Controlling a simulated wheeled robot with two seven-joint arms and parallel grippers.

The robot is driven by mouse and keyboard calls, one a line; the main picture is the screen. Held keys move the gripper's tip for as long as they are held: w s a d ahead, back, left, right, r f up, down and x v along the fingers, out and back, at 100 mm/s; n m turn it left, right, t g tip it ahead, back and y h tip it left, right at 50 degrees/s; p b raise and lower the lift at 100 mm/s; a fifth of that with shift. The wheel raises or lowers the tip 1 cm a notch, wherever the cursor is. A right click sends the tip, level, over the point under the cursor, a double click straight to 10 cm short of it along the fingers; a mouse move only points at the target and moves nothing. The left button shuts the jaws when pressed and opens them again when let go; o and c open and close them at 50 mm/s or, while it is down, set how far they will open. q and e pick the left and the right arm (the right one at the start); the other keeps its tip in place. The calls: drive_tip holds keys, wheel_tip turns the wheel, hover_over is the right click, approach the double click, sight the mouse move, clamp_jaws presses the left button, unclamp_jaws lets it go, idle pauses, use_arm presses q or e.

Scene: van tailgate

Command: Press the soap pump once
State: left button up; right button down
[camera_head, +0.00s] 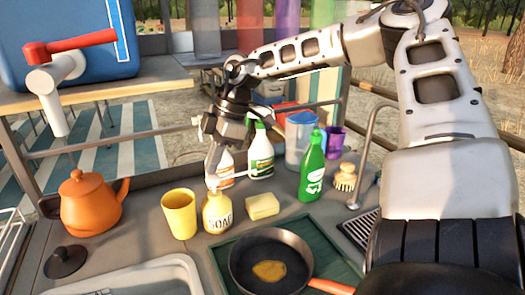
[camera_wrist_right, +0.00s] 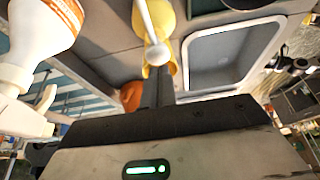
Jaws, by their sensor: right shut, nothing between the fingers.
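The soap pump is a yellow bottle (camera_head: 217,213) marked SOAP, upright on the counter in the head view. Its white pump head (camera_wrist_right: 152,38) shows in the wrist view, with part of the yellow body behind it. My right gripper (camera_head: 213,178) points down just above the bottle, its fingers shut and empty. In the wrist view the fingertips (camera_wrist_right: 158,76) are close to the white pump head; I cannot tell whether they touch it. The gripper partly hides the pump top in the head view. My left gripper is not in view.
A yellow cup (camera_head: 179,214) stands left of the bottle, a yellow sponge (camera_head: 262,206) right. Spray bottles (camera_head: 261,152) stand behind, a green bottle (camera_head: 312,168) farther right. A pan (camera_head: 270,262) is in front. An orange teapot (camera_head: 90,204) and a sink (camera_head: 150,280) lie left.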

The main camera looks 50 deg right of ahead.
drive_tip(key=shift+r, duration=0.1)
wheel_tip(320, 180, up, 6)
drive_tip(key=p, duration=0.4)
idle(0.7)
